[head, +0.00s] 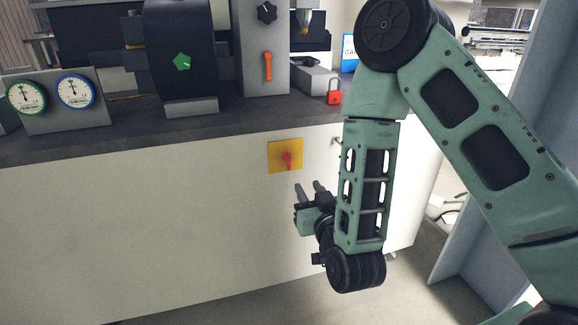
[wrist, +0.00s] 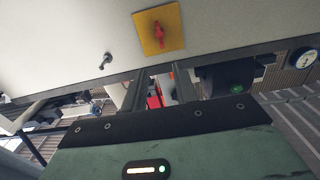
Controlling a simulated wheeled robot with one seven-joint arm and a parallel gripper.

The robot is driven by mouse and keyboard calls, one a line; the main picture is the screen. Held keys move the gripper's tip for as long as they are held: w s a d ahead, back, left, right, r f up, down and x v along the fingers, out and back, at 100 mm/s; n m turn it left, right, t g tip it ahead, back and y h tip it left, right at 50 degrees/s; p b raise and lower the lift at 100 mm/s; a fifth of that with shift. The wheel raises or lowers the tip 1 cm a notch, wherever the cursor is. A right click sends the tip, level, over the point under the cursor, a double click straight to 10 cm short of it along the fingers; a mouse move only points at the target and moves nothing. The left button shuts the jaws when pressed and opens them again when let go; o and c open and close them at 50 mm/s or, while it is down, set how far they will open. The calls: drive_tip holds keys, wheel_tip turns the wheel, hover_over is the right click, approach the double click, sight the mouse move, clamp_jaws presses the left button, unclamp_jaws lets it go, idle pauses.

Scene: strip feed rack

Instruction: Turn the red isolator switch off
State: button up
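The red isolator switch (head: 287,160) is a small red handle on a square yellow plate (head: 273,148) on the pale cabinet front. In the wrist view the red handle (wrist: 159,36) shows clear and uncovered on its plate, lying nearly along the picture's upright direction. My gripper (head: 309,187) is just below and slightly right of the plate in the head view. Its two fingers are apart, with nothing held between them. In the wrist view my gripper (wrist: 159,70) has its fingertips short of the plate in the picture, and I see no contact with the switch.
A dark bench top (head: 130,130) overhangs the cabinet front. It carries gauges (head: 74,91), a grey post with an orange lever (head: 268,67) and a red padlock (head: 334,97). A small metal handle (wrist: 105,61) sticks out beside the plate. The cabinet front left of the switch is clear.

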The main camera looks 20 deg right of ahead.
sight(290, 158)
drive_tip(key=w+b, duration=0.3)
drive_tip(key=w, duration=1.2)
drive_tip(key=shift+w+r, duration=0.1)
drive_tip(key=shift+w, duration=0.3)
clamp_jaws()
